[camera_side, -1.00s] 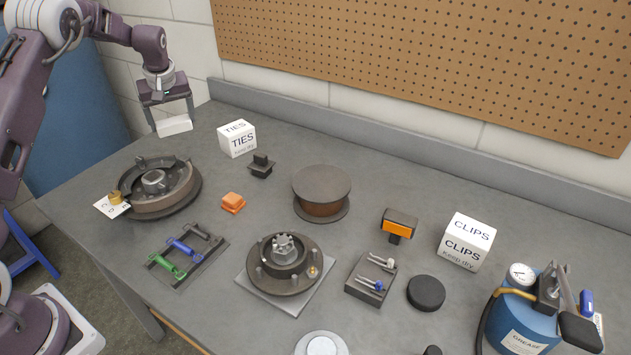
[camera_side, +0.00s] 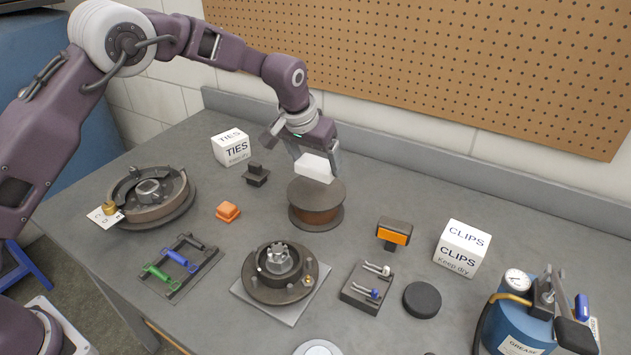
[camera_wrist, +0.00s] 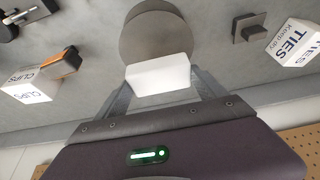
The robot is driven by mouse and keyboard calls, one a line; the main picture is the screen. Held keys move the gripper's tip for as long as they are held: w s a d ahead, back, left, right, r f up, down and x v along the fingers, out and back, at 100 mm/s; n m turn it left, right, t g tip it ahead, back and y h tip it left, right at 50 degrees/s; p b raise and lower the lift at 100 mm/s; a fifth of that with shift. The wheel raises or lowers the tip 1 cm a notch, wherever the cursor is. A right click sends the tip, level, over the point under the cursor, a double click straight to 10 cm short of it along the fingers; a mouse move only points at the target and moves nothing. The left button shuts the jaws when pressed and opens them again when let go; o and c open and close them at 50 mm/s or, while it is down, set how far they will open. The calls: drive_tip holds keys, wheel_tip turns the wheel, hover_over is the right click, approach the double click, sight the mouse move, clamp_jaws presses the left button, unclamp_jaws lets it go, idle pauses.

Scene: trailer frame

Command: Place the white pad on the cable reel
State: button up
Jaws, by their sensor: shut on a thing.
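My gripper (camera_side: 317,162) is shut on the white pad (camera_side: 315,168), a white block held between its two fingers. The pad is over the back part of the cable reel (camera_side: 316,201), a dark brown spool with a flat round top. In the side view I cannot tell whether the pad touches the top or is just above it. In the wrist view the pad (camera_wrist: 158,75) sits between the fingers (camera_wrist: 160,92) and covers the near edge of the reel's grey disc (camera_wrist: 158,38).
A TIES box (camera_side: 231,148) and a small black block (camera_side: 256,175) stand left of the reel. An orange block (camera_side: 228,211) lies front left. A black and orange piece (camera_side: 394,232) and a CLIPS box (camera_side: 462,249) stand right. A hub on a plate (camera_side: 277,272) is in front.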

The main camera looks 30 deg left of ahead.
sight(315, 178)
drive_tip(key=shift+f, duration=2.35)
drive_tip(key=shift+f, duration=0.1)
drive_tip(key=o, duration=1.3)
drive_tip(key=shift+c, duration=0.2)
drive_tip(key=v, duration=1.2)
drive_tip(key=s+a+r, duration=0.3)
drive_tip(key=s+r, duration=0.3)
drive_tip(key=s, duration=0.2)
drive_tip(key=s+a+r, duration=0.3)
drive_tip(key=s+r, duration=0.3)
drive_tip(key=s, duration=0.2)
drive_tip(key=s+a+f, duration=0.1)
drive_tip(key=s, duration=1)
drive_tip(key=s+a+f+t, duration=0.1)
drive_tip(key=s, duration=1)
drive_tip(key=shift+a+f, duration=0.25)
